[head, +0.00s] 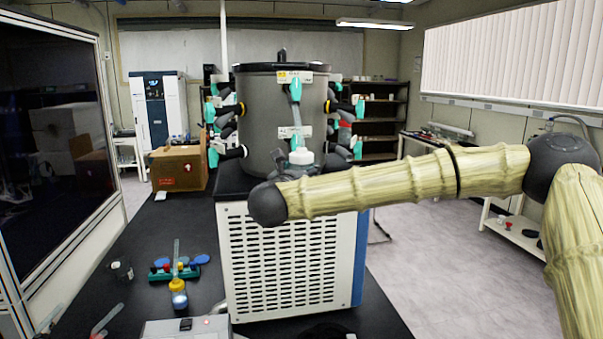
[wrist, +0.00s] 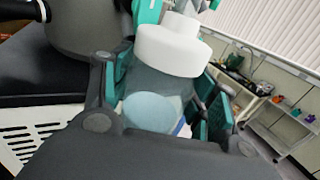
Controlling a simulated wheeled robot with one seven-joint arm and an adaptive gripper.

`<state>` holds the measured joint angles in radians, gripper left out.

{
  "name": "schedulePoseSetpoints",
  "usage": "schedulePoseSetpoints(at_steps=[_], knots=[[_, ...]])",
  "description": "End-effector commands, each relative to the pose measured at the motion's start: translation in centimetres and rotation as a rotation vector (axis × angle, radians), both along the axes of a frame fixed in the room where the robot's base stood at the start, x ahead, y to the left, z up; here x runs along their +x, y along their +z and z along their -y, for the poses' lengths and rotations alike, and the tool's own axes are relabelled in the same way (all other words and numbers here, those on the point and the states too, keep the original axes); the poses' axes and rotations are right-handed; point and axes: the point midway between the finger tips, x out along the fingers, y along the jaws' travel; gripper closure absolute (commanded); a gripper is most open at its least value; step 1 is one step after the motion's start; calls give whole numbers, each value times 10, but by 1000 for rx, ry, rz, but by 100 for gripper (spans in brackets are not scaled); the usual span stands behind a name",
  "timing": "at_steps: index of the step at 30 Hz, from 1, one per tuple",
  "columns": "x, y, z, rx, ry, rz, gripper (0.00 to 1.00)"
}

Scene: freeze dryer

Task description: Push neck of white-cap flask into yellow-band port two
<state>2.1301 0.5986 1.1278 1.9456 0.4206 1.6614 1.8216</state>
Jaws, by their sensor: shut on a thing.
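The white-cap flask (wrist: 155,85) is between the fingers of my gripper (wrist: 160,100) in the wrist view. Its white cap (wrist: 172,50) points up and away, toward a teal valve piece (wrist: 147,12) on the dryer. A pale round content shows in the clear body. In the head view the white cap (head: 301,157) shows just above my arm, in front of the grey drum (head: 262,110); my arm hides most of the flask and the gripper. Ports with teal valves ring the drum. A yellow label (head: 283,75) sits near its top. I cannot tell whether the neck touches a port.
The drum stands on a white vented cabinet (head: 285,265). A black bench (head: 140,225) on the left holds a cardboard box (head: 178,167), a teal rack (head: 174,272) and a yellow-ringed bottle (head: 179,292). A glass-fronted cabinet (head: 50,130) stands at far left.

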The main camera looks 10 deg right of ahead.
Motion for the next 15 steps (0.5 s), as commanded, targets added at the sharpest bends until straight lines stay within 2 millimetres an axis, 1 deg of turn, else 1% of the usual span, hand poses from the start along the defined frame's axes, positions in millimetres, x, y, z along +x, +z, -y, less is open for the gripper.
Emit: schedulePoseSetpoints(at_steps=[1,11,12,14,15], knots=[[0,3,0,1,-1,5,84],[3,6,0,0,-1,6,84],[3,7,0,0,-1,6,36],[3,6,1,1,-1,5,25],[3,6,0,0,-1,4,18]])
